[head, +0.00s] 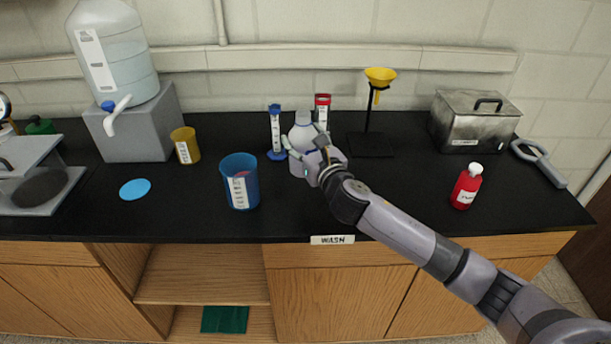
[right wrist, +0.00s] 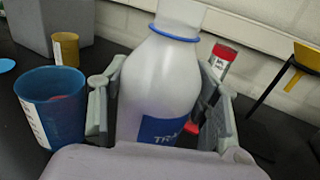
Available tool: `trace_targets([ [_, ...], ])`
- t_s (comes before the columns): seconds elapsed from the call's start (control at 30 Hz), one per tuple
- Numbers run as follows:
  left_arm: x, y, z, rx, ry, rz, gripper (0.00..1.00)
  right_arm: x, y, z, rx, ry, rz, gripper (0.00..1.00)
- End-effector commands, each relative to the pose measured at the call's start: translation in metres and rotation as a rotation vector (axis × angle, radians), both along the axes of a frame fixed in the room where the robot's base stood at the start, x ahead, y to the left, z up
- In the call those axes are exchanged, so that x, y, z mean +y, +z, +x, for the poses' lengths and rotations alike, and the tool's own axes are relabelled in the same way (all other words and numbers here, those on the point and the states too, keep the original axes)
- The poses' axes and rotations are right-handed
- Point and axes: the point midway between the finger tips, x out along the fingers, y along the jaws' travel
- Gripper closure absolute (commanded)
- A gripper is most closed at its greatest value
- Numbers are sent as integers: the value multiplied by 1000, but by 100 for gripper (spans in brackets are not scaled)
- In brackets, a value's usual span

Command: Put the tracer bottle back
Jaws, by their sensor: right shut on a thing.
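The tracer bottle (head: 303,130) is white and upright at the middle of the black bench. In the right wrist view the bottle (right wrist: 160,85) shows a blue neck ring and a blue label reading "TRA", the rest cut off. My right gripper (head: 308,152) has its fingers on both sides of the bottle and is shut on it. Its wrist partly covers the bottle in the head view. Whether the base touches the bench is hidden. A flat blue disc (head: 135,189) lies on the bench at left. My left gripper is not in view.
A blue beaker (head: 240,185) stands left of the bottle, with a yellow cup (head: 185,146) behind. Blue (head: 276,135) and red-topped (head: 322,108) cylinders stand close by. A funnel stand (head: 370,145), red bottle (head: 466,187) and metal bath (head: 470,125) are at right.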

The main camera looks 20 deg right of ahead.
Motion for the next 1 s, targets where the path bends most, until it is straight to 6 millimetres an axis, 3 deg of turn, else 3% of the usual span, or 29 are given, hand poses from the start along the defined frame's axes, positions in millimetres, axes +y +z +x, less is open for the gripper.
trace_targets([
  [0.03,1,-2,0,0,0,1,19,0,-17,0,6,-2,4,82],
  [0.13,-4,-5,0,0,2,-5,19,0,-39,0,3,-1,5,82],
  [0.37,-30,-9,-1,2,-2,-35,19,0,-62,0,-2,-1,1,82],
  [0.6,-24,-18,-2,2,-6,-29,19,-1,-98,0,0,-2,4,82],
  [1.0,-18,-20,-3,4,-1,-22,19,-1,-105,0,-2,-1,0,82],
])
